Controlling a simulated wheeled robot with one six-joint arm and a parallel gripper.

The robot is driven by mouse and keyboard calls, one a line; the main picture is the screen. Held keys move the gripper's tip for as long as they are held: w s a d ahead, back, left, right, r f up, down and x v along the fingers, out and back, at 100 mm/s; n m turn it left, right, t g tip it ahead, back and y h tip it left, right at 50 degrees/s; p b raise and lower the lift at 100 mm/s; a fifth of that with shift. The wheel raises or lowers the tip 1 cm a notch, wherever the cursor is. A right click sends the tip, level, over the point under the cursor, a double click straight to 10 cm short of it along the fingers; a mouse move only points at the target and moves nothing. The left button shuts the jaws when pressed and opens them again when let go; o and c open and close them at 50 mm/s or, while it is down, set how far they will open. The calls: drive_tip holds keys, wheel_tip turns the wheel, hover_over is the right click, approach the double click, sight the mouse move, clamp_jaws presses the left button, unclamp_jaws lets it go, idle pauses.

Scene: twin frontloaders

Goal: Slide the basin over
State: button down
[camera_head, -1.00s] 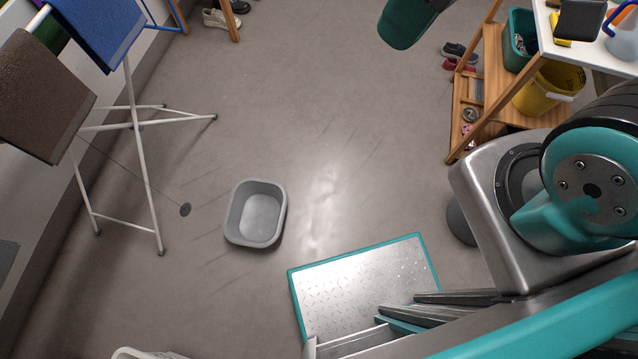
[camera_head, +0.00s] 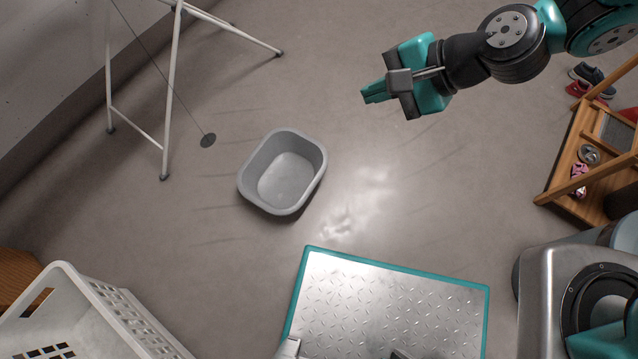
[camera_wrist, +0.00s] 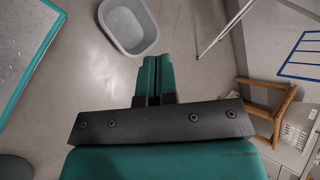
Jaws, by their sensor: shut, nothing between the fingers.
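The grey basin (camera_head: 284,172) stands empty and upright on the floor, left of centre in the head view. It also shows at the top of the wrist view (camera_wrist: 131,27). My gripper (camera_head: 372,93) is up and to the right of the basin in the head view, apart from it. Its two teal fingers are together with nothing between them, and they also show in the wrist view (camera_wrist: 157,76). In the wrist view the fingertips lie just below the basin in the picture.
A white laundry basket (camera_head: 85,318) is at lower left. A wooden shelf with shoes (camera_head: 590,150) is at right. The floor around the basin is clear.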

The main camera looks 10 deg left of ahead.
drive_tip(key=s+d+f+m+t+h+b, duration=0.15)
drive_tip(key=f+m+b, duration=0.8)
drive_tip(key=f, duration=1.45)
drive_tip(key=s+f+m+t+y+b, duration=0.15)
drive_tip(key=f+m+b, duration=0.45)
drive_tip(key=f+b, duration=1.15)
drive_tip(key=w+a+f+h+b, duration=0.1)
drive_tip(key=w+a+f+b, duration=0.1)
drive_tip(key=a+f, duration=0.8)
wheel_tip(320, 180, down, 2)
drive_tip(key=shift+w+a+f+b, duration=0.1)
drive_tip(key=shift+w+a+b, duration=0.25)
drive_tip(key=shift+w, duration=0.4)
drive_tip(key=shift+d+m, duration=0.1)
drive_tip(key=shift+m, duration=0.15)
